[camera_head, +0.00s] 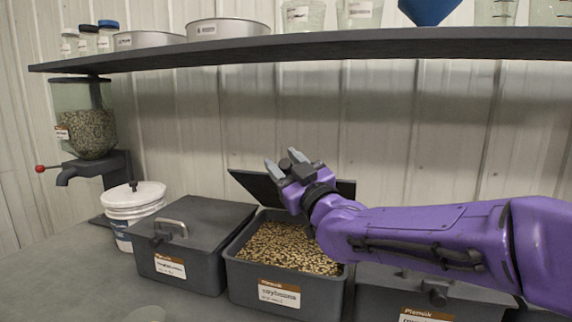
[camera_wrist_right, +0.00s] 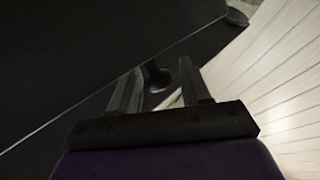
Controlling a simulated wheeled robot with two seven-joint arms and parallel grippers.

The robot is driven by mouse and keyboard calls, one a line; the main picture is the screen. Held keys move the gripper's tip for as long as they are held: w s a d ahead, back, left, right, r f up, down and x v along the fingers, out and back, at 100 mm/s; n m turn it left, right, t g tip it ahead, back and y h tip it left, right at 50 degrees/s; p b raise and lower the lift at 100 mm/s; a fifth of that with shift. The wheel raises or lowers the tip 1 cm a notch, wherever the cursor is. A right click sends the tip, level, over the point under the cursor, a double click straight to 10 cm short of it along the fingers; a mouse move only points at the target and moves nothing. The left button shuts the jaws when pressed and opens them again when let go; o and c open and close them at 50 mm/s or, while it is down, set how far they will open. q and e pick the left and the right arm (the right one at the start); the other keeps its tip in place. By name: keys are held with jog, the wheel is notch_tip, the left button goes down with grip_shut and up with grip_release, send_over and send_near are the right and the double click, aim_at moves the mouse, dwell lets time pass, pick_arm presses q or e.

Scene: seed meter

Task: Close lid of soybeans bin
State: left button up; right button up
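The soybeans bin (camera_head: 286,290) is a grey box with a "soybeans" label, full of tan beans (camera_head: 285,247). Its dark lid (camera_head: 258,185) stands raised at the back of the bin, tilted up. My right gripper (camera_head: 281,165) is above the bin, in front of the raised lid, and hides part of it. In the right wrist view its two fingers (camera_wrist_right: 160,90) are apart with nothing clearly held between them. A dark flat panel, which looks like the lid (camera_wrist_right: 90,60), fills the left of that view, with a dark knob (camera_wrist_right: 156,77) beyond the fingers. I cannot tell whether they touch. My left gripper is not in view.
A closed grey bin (camera_head: 190,228) stands left of the soybeans bin, and another closed bin (camera_head: 375,290) stands right, under my arm. A white bucket (camera_head: 133,203) and a seed dispenser (camera_head: 88,135) are further left. A dark shelf (camera_head: 320,47) runs above.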

jog(key=b+v, duration=0.1)
jog(key=v, duration=0.3)
jog(key=shift+f+b, duration=0.1)
jog(key=shift+b, duration=0.25)
jog(key=v, duration=0.6)
jog(key=shift+s+p, duration=0.3)
jog(key=shift+p, duration=0.05)
